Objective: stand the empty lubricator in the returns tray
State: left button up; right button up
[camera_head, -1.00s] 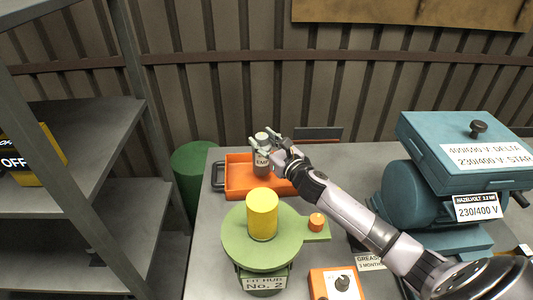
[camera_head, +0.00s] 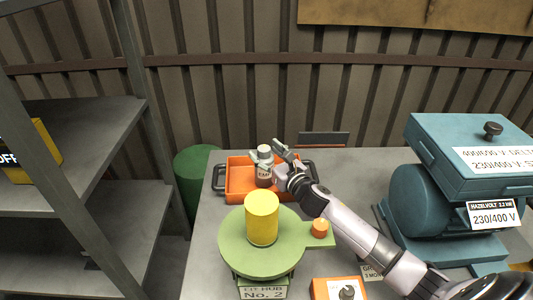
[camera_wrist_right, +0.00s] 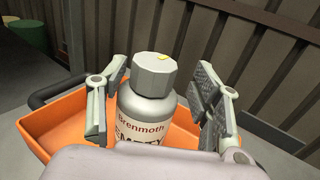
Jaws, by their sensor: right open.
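The empty lubricator (camera_head: 264,172) is a pale grey bottle with a faceted cap and a label reading "Brenmoth" and "EMPTY". It stands upright within the orange tray (camera_head: 238,192) at the back of the table. Its base is hidden in the right wrist view, where the bottle (camera_wrist_right: 148,105) shows between the fingers with the tray (camera_wrist_right: 62,125) around it. My right gripper (camera_head: 268,151) is open, with one finger on each side of the bottle. In the wrist view the gripper (camera_wrist_right: 160,95) shows gaps beside the cap. My left gripper is out of view.
A yellow cylinder (camera_head: 262,218) stands on a round green hub (camera_head: 232,245) in front of the tray, with an orange knob (camera_head: 320,228) beside it. A teal motor (camera_head: 415,200) stands at the right. A green drum (camera_head: 195,175) is left of the table.

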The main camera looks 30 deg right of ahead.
jog(key=shift+r, duration=0.2)
jog(key=shift+s+f, duration=0.1)
jog(key=shift+s, duration=0.2)
jog(key=s+d+b, duration=0.1)
jog(key=s, duration=1)
jog(key=shift+s+b, duration=0.2)
jog(key=shift+b, duration=0.1)
jog(key=shift+d, duration=0.1)
